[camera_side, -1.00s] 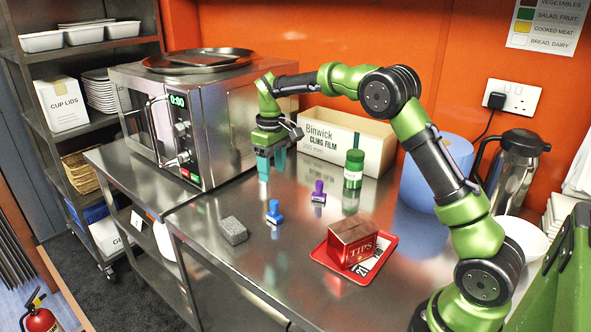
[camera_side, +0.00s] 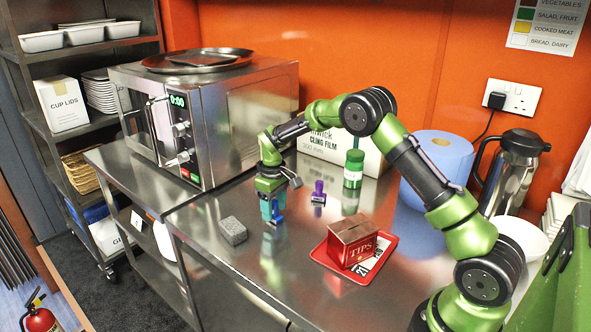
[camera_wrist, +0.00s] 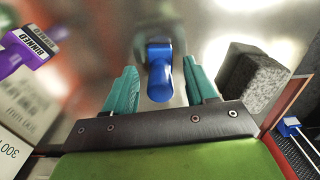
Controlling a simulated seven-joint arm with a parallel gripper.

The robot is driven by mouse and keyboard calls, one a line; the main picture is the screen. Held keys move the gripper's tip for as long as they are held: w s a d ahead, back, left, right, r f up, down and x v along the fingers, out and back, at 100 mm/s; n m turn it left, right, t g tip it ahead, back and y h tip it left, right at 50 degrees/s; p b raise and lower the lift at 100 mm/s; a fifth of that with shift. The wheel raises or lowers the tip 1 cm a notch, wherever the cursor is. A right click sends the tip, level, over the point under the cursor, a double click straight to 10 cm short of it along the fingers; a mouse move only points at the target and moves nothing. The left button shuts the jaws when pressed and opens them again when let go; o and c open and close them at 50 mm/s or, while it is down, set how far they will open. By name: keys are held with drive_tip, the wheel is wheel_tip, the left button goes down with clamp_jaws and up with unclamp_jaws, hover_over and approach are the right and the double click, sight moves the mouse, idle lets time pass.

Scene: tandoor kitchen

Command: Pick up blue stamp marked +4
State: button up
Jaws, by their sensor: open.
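The blue stamp (camera_wrist: 158,80) stands upright on the steel counter, between the two teal fingers of my gripper (camera_wrist: 160,68) in the wrist view. A gap shows on each side of it, so the fingers are open around it and apart from it. In the side view my gripper (camera_side: 272,210) is low over the counter, pointing down, and hides most of the stamp. The +4 marking cannot be read in any view.
A purple stamp (camera_side: 318,193) stands behind and right, with a green-capped bottle (camera_side: 353,170) beyond. A grey sponge block (camera_side: 232,231) lies to the left. A red tray (camera_side: 318,255) with a TIPS box (camera_side: 352,240) is at right. The microwave (camera_side: 240,115) stands behind left.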

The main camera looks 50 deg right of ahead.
clamp_jaws()
idle(0.3)
